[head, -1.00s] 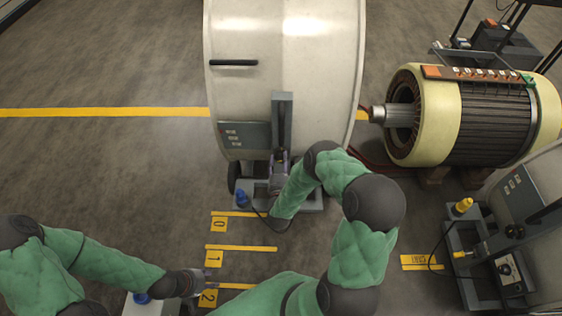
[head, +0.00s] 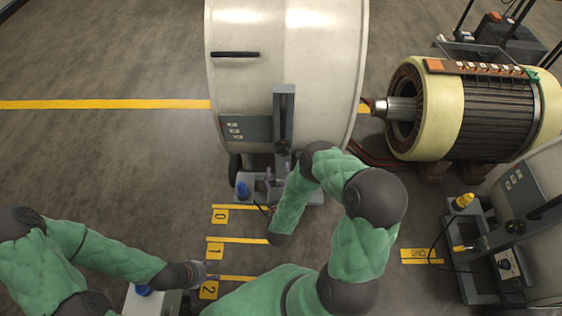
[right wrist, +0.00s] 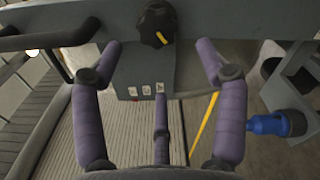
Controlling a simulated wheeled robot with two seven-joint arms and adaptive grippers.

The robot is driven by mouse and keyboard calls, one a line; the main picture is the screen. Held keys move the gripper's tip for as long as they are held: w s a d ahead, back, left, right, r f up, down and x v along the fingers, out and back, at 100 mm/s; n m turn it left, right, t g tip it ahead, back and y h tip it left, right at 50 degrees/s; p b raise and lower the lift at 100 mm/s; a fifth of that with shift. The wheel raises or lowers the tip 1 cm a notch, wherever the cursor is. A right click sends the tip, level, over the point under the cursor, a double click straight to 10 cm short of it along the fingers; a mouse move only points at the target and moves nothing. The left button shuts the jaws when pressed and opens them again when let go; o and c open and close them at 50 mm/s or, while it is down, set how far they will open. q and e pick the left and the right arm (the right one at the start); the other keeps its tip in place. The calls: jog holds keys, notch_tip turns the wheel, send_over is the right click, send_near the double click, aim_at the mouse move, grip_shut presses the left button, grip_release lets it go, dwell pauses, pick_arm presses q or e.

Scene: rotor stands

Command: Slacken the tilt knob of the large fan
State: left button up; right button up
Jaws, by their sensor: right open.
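The large fan (head: 290,60) is a big pale drum on a grey stand in the head view. Its tilt knob (head: 283,147) sits low on the upright grey arm on its front. In the right wrist view the knob (right wrist: 156,24) is black and ridged with a yellow mark, at the top middle. My right gripper (right wrist: 160,60) is open and empty; its purple fingers are spread, with the knob beyond the tips and between them, apparently untouched. In the head view my right gripper (head: 278,180) is just below the knob. My left gripper (head: 200,273) is low left; its jaws are unclear.
A blue fitting (head: 242,190) stands on the fan's base, also in the right wrist view (right wrist: 268,124). A motor (head: 465,110) lies at right. Another grey stand (head: 465,260) with yellow fittings is lower right. Floor at left is clear.

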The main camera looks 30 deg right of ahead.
aim_at(283, 153)
jog(key=shift+v, duration=1.95)
jog(key=w+d+m, duration=0.2)
jog(key=w+m, duration=0.1)
jog(key=m, duration=0.5)
jog(key=w+d+m, duration=0.2)
jog(key=w+m, duration=0.2)
jog(key=m, duration=0.4)
jog(key=w+d+r+m, duration=0.1)
jog(key=w+d+m, duration=0.2)
jog(key=m, duration=0.5)
jog(key=shift+w+m+b, duration=0.15)
jog(key=shift+m+b, duration=0.15)
jog(key=shift+d, duration=0.1)
jog(key=c, duration=1.1)
